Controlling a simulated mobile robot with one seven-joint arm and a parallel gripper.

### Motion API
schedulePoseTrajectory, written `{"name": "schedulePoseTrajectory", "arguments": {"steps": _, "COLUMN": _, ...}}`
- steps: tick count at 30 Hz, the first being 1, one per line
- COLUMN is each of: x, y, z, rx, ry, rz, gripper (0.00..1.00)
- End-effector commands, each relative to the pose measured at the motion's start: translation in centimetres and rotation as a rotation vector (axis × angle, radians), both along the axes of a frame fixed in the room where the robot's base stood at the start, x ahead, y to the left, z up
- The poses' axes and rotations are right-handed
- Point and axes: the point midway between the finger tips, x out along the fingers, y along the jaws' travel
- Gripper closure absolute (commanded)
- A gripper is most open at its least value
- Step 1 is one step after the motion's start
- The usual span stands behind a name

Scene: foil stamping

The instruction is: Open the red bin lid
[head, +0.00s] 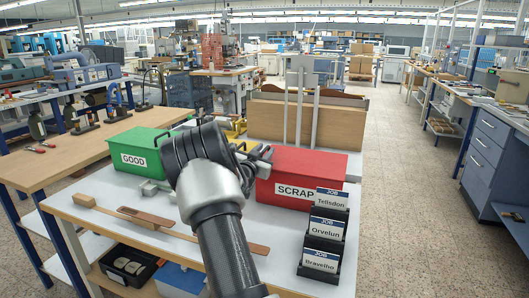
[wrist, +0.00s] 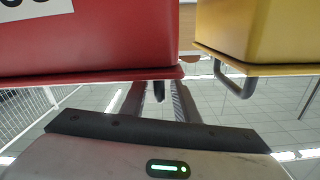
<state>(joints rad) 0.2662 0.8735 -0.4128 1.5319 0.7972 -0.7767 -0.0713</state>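The red bin (head: 300,172), labelled SCRAP, stands on the white table with its lid down. In the wrist view its red wall (wrist: 90,40) fills the upper left, with the lid rim along its lower edge. My gripper (head: 264,153) is at the bin's upper left side in the head view. In the wrist view my gripper (wrist: 157,92) has its two fingers apart, just by the lid rim. A small dark piece, perhaps the lid's handle, shows between the fingers. I cannot tell whether they touch it.
A yellow bin (wrist: 255,35) with a dark handle (wrist: 238,85) is close beside the red one. A green bin (head: 143,150) labelled GOOD stands left. Black job-card holders (head: 325,230) stand in front of the red bin. A wooden panel (head: 305,125) is behind.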

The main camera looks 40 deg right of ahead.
Motion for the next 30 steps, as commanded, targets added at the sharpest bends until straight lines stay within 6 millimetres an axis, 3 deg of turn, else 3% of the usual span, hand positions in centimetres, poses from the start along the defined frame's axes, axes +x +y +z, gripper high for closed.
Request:
{"name": "schedulePoseTrajectory", "arguments": {"steps": 2, "x": 0.0, "y": 0.0, "z": 0.0, "rx": 0.000, "ry": 0.000, "rz": 0.000, "gripper": 0.74}}
{"name": "schedulePoseTrajectory", "arguments": {"steps": 7, "x": 0.0, "y": 0.0, "z": 0.0, "rx": 0.000, "ry": -0.001, "rz": 0.000, "gripper": 1.00}}
{"name": "schedulePoseTrajectory", "arguments": {"steps": 20, "x": -0.1, "y": 0.0, "z": 1.1, "rx": 0.013, "ry": -0.033, "rz": 0.000, "gripper": 1.00}}
{"name": "schedulePoseTrajectory", "arguments": {"steps": 26, "x": -0.7, "y": -0.3, "z": 4.1, "rx": 0.056, "ry": -0.121, "rz": 0.000, "gripper": 1.00}}
{"name": "schedulePoseTrajectory", "arguments": {"steps": 30, "x": -1.6, "y": -0.7, "z": 7.2, "rx": 0.107, "ry": -0.218, "rz": 0.000, "gripper": 1.00}}
